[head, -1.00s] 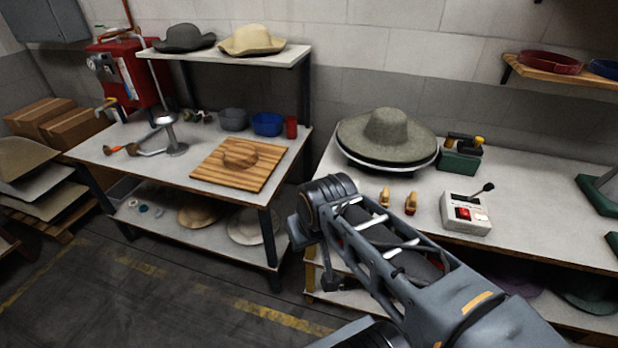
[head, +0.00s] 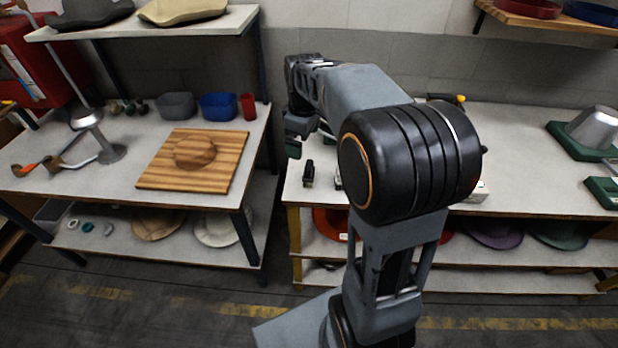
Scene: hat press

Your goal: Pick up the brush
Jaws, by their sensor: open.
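My gripper (head: 322,175) hangs low over the front left part of the right-hand table (head: 520,150). Its two dark fingertips stand apart, with nothing visible held between them. My own arm and its large black elbow cover much of this table. I cannot make out a brush clearly; the spot on this table where two small wooden-handled brushes stood is mostly behind my arm and gripper.
The left table holds a striped wooden board (head: 192,160), a metal stand (head: 105,145), a blue bin (head: 217,106) and a red cup (head: 248,106). A green-based metal form (head: 592,128) stands far right. A gap separates the tables. Hats lie on the lower shelves.

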